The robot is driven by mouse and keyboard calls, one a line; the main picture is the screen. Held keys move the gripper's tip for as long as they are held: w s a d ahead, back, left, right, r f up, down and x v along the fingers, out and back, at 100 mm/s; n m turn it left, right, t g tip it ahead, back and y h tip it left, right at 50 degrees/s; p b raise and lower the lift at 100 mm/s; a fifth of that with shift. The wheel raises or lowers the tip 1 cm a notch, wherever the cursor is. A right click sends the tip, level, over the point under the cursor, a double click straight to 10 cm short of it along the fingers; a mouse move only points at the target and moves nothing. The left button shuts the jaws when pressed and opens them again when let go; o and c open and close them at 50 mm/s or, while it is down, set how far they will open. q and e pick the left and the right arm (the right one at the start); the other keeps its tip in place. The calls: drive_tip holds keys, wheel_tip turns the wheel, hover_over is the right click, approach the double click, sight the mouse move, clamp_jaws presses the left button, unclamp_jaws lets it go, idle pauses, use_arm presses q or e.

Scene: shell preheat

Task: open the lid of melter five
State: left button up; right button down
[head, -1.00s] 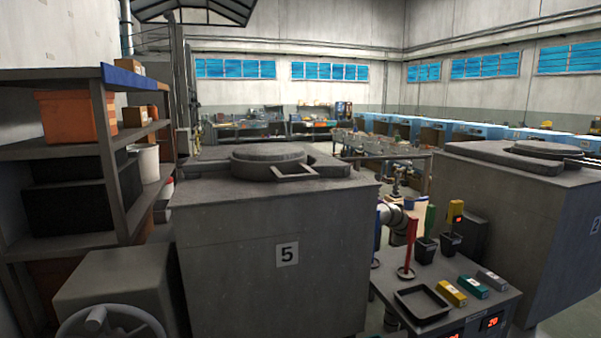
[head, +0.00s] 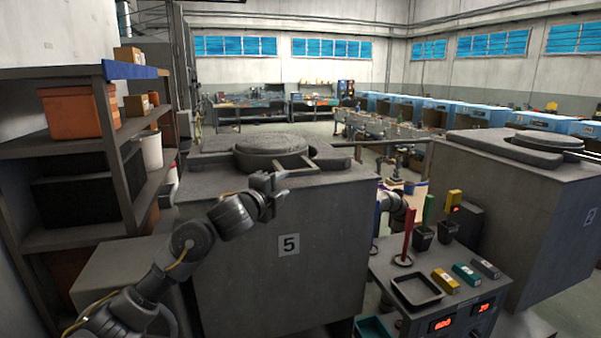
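Melter five (head: 320,270) is a large grey box with a "5" plate on its front face. Its round grey lid (head: 272,145) lies flat and closed on top. A bar handle (head: 297,172) sticks out from the lid's front right side toward me. My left gripper (head: 280,185) is raised at the top front edge of the melter, just left of and below the handle in the picture. Its fingers look apart, with nothing between them, and it does not appear to grip the handle.
A shelf rack (head: 115,150) with boxes stands close on the left. A control bench (head: 430,310) with a black tray (head: 417,291), coloured blocks and a red post (head: 407,236) stands on the right. Another melter (head: 530,210) stands beyond it.

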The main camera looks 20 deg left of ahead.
sight(298, 174)
use_arm(q)
drive_tip(key=p+x, duration=0.2)
drive_tip(key=x, duration=0.7)
drive_tip(key=shift+w+p, duration=0.3)
drive_tip(key=shift+p, duration=0.1)
drive_tip(key=shift+w+d+f, duration=0.1)
drive_tip(key=shift+w+d, duration=0.1)
drive_tip(key=shift+w, duration=0.45)
clamp_jaws()
